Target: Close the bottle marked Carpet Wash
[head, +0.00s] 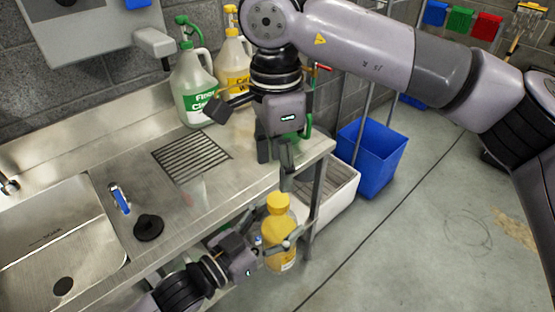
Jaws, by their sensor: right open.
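A yellow bottle (279,232) with a yellow cap (277,203) at its top is upright in front of the counter edge. Its label faces away or is too small to read, and I cannot tell how tight the cap sits. My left gripper (268,247) comes in from the lower left with its fingers around the bottle's body. My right gripper (276,158) is open and empty, pointing down over the counter's right end, above the cap and apart from it. Another yellow-labelled jug (234,68) at the back has a partly hidden label beginning "Ca".
A jug marked Floor (193,88) with a green top stands on the steel counter (100,200) beside a drain grate (191,157). A sink, a blue-handled tool and a black stopper (148,228) lie left. A blue bin (372,157) and white tub stand right. Floor is open beyond.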

